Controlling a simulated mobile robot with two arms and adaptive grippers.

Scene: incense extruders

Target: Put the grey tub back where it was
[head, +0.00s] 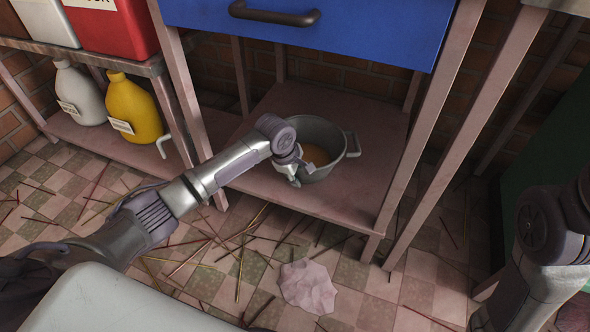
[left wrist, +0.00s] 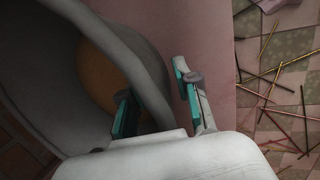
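The grey tub (head: 326,131) stands upright on the lower shelf under the blue drawer, with something orange-brown inside and a handle on its right side. My left gripper (head: 297,168) is at its near-left rim. In the left wrist view, the tub (left wrist: 150,50) fills the left side. The left gripper's fingers (left wrist: 157,103) are apart, one over the inside of the tub and one outside, with the wall between them. A gap shows at the outer finger; contact at the inner one is unclear. My right arm shows at the right edge, but its gripper does not.
The lower shelf (head: 372,188) has bare room around the tub, between the table legs. The blue drawer (head: 330,22) overhangs it. A yellow jug (head: 134,108) and a white jug (head: 80,92) stand at left. Sticks and a crumpled pinkish sheet (head: 308,286) lie on the tiled floor.

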